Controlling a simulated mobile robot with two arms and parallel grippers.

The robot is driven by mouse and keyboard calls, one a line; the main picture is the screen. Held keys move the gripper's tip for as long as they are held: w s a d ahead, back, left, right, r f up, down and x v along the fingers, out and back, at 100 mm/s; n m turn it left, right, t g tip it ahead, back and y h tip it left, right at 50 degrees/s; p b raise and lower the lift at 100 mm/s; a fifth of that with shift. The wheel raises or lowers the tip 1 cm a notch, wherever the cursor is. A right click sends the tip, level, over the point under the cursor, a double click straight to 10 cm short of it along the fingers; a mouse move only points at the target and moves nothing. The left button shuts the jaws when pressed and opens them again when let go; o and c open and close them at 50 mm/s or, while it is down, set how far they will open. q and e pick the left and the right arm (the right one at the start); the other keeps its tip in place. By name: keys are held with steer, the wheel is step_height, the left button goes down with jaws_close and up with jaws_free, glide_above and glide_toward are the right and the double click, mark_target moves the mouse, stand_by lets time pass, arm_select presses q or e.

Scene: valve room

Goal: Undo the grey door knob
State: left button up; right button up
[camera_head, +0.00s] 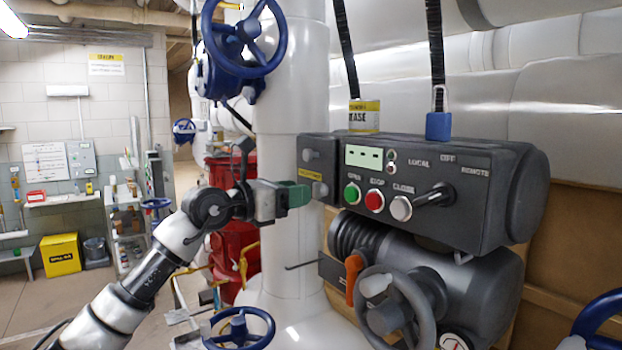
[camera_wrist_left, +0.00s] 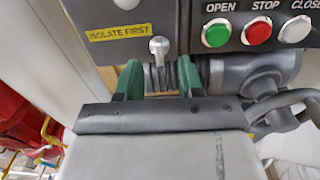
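A small grey door knob (camera_head: 320,190) sits low on the left end of the dark grey control box (camera_head: 480,200). In the left wrist view the knob (camera_wrist_left: 159,46) shows just below the yellow "ISOLATE FIRST" label, ahead of the gap between my fingers. My left gripper (camera_head: 306,195) has green fingers and points right at the knob. Whether the fingertips reach beside the knob is hard to tell. My right gripper is not in view.
A second grey knob (camera_head: 311,154) is above the first. Green (camera_head: 352,194), red (camera_head: 375,200) and white (camera_head: 401,208) buttons and a black selector lever (camera_head: 436,196) are to the right. A grey handwheel (camera_head: 395,310) is below.

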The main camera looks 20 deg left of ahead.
mark_target(313, 190)
arm_select(q)
steer(key=p+x, duration=0.1)
steer(key=x, duration=0.3)
steer(key=shift+c, duration=0.7)
jaws_close()
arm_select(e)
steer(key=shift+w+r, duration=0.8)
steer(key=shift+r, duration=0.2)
